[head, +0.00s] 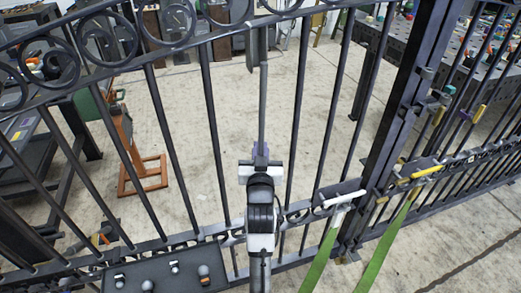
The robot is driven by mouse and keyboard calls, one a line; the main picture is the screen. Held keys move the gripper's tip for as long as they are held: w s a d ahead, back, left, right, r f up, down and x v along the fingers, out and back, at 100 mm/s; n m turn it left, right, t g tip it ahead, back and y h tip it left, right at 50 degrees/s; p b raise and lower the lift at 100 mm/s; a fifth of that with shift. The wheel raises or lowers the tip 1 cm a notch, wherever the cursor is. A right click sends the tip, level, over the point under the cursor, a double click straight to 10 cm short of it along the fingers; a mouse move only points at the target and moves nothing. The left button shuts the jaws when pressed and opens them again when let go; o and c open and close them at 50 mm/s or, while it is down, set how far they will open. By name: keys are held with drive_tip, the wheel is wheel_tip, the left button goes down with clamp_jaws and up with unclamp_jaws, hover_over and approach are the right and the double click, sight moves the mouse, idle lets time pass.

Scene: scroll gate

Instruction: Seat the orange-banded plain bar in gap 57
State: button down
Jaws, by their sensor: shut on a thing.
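My gripper (261,162) is shut on a plain grey bar (263,105). It grips the bar low down, and the bar rises nearly upright from the jaws. The dark wrought-iron gate (213,120) stands across the view. In the picture the held bar lies between two neighbouring upright gate bars, and its upper end (262,32) overlaps the scroll row near the top rail. I cannot tell whether the bar touches the gate or stands in front of it. No orange band shows. The bar's lower end is hidden behind my gripper, and no gap number is legible.
A dark tray (205,248) with several small knobs is at lower left. Green straps (320,262) with white and yellow ends hang at the lower rail on the right, beside a thick post (405,95). Behind the gate are an orange stand (143,180), workbenches and open concrete floor.

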drive_tip(key=shift+f, duration=0.2)
idle(0.3)
drive_tip(key=shift+w+a+f+g+p, duration=0.1)
drive_tip(key=shift+w+a+g+p, duration=0.15)
drive_tip(key=shift+w+p, duration=0.4)
drive_tip(key=shift+w+a+g+p, duration=0.15)
drive_tip(key=shift+w+a+p, duration=0.1)
drive_tip(key=shift+w, duration=0.65)
idle(1.1)
drive_tip(key=c, duration=1.3)
unclamp_jaws()
drive_tip(key=shift+c, duration=0.2)
drive_tip(key=s+b, duration=0.2)
drive_tip(key=s, duration=1.1)
drive_tip(key=shift+s+b, duration=0.35)
drive_tip(key=shift+s, duration=0.05)
drive_tip(key=shift+a, duration=0.1)
